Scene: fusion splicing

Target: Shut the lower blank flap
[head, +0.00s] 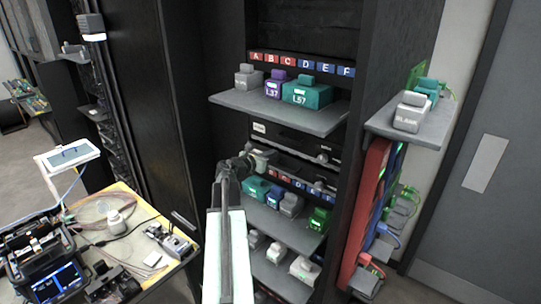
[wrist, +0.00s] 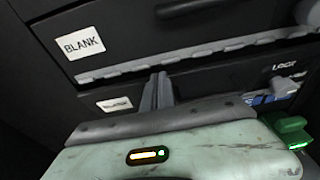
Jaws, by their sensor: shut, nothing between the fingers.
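The lower blank flap (head: 296,163) is a dark panel in the rack, below a similar upper panel (head: 290,138) marked BLANK. In the wrist view the lower flap (wrist: 215,90) carries a small white label at its left, too blurred to read surely, and the word LOCK at its right. I cannot tell how far it stands open. My gripper (head: 262,158) is at the flap's left part. In the wrist view its fingers (wrist: 158,92) are together and empty, in front of the flap; contact is unclear. My gripper's body hides the flap's lower edge.
A grey shelf (head: 270,112) with several labelled blocks juts out above. Coloured modules stand on a lower shelf (head: 275,222) close below my gripper. A side shelf (head: 425,130) sticks out at right. A cluttered yellow table (head: 135,205) stands at left.

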